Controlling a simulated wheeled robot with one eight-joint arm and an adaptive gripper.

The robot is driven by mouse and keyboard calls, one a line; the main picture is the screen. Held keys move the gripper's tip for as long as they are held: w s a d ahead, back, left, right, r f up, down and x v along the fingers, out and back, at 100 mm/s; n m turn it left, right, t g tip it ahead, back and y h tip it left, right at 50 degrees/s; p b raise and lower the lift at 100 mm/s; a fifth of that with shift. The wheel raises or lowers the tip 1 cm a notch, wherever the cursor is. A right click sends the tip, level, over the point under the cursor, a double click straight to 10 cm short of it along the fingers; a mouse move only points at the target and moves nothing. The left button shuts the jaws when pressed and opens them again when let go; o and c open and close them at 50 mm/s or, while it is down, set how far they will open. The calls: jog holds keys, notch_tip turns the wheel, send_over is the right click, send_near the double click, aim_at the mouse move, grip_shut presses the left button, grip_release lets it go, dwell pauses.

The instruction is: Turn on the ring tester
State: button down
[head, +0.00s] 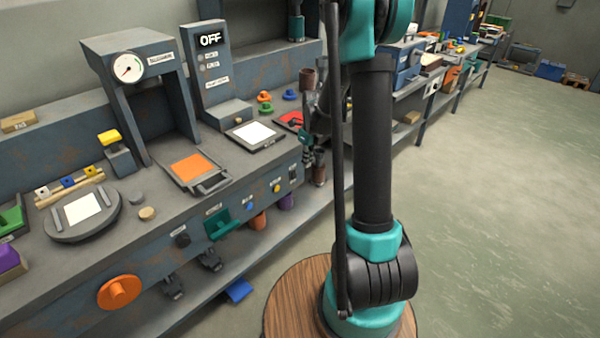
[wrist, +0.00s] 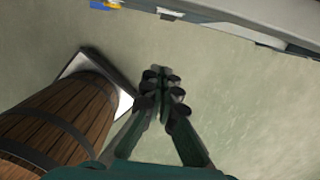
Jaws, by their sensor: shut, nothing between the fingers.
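A grey upright unit (head: 212,85) with a lit display (head: 209,40) reading OFF stands at the back of the bench. Its smaller labels are too small to read, so I cannot tell for sure that it is the ring tester. A white square plate (head: 254,133) lies in front of it. The bench front carries a small dark switch (head: 293,173), a yellow button (head: 277,187) and a blue button (head: 250,207). My gripper (wrist: 161,75) is shut and empty in the wrist view, over the floor and apart from the bench edge.
A gauge press (head: 130,67) stands left of the unit, with an orange plate (head: 189,168) before it. A green handle (head: 222,225), a black knob (head: 183,240) and an orange knob (head: 118,292) jut from the bench front. The floor (head: 500,200) at right is clear.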

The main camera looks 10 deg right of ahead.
aim_at(294, 174)
jog(key=shift+w+a+f, duration=0.5)
jog(key=shift+w+f, duration=0.2)
jog(key=shift+f, duration=1)
jog(key=shift+w+a+f, duration=0.5)
jog(key=shift+w+f, duration=0.25)
jog(key=shift+f, duration=0.95)
jog(key=shift+w+a+f, duration=0.5)
jog(key=shift+w+f, duration=0.2)
jog(key=shift+f, duration=1)
jog(key=shift+w, duration=0.1)
